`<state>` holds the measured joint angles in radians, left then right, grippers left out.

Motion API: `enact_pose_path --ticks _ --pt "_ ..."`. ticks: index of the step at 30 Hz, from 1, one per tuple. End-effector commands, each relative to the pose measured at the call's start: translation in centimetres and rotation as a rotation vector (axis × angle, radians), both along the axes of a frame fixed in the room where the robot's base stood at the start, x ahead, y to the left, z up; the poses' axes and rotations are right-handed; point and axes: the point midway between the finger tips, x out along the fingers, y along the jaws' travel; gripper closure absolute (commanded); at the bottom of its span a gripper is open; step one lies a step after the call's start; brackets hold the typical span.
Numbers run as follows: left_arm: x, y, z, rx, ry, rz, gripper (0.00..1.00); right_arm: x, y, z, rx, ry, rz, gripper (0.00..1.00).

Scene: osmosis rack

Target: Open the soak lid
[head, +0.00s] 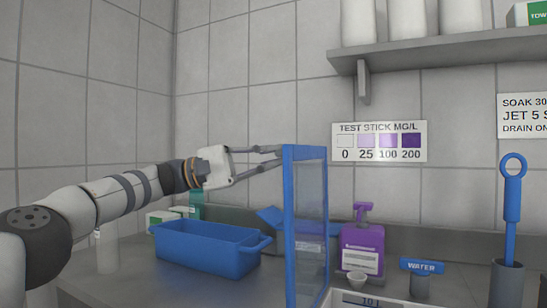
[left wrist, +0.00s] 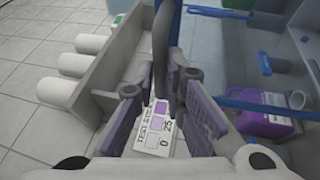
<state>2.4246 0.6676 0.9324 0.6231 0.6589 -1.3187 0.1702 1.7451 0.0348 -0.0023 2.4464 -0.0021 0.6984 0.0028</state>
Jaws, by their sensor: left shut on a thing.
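The soak lid (head: 305,215), a clear panel in a blue frame, stands upright, swung open, in the middle of the head view. Its blue frame also shows at the right of the left wrist view (left wrist: 265,106). My left gripper (head: 280,157) comes in from the left, with its fingertips at the lid's upper left edge, shut on it. In the left wrist view its purple-padded fingers (left wrist: 165,112) stand some way apart, and the exact contact is hard to see. My right gripper is not in view.
A blue tub (head: 205,248) stands left of the lid. A blue ring-handled tool (head: 512,205) is far right. A shelf (head: 450,47) overhangs the counter.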

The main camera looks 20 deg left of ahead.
Motion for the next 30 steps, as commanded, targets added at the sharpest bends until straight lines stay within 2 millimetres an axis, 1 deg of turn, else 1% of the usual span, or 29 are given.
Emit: enact_pose_path --ticks 7,8,9,10,17,20,27,30 --pt "0.0 0.1 0.2 -0.003 -0.002 0.003 1.00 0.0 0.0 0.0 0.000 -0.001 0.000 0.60" --pt "0.0 0.1 0.2 -0.003 -0.003 0.004 0.84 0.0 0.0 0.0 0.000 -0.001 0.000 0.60" --pt "0.0 0.1 0.2 -0.003 -0.003 0.004 0.75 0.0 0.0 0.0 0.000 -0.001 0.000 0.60" --pt "0.0 0.1 0.2 -0.003 -0.003 0.004 0.69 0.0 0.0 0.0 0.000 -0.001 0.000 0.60" --pt "0.0 0.0 0.1 -0.001 -0.001 0.001 0.69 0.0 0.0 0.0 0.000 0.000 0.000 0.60" --pt "-0.1 0.4 0.0 -0.001 -0.001 0.002 0.69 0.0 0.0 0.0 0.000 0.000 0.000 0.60" --pt "-1.8 4.9 -1.0 -0.002 -0.001 0.005 0.69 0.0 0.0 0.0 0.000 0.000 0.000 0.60" --pt "-2.3 6.2 -1.3 -0.002 -0.001 0.004 0.69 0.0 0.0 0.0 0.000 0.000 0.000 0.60"
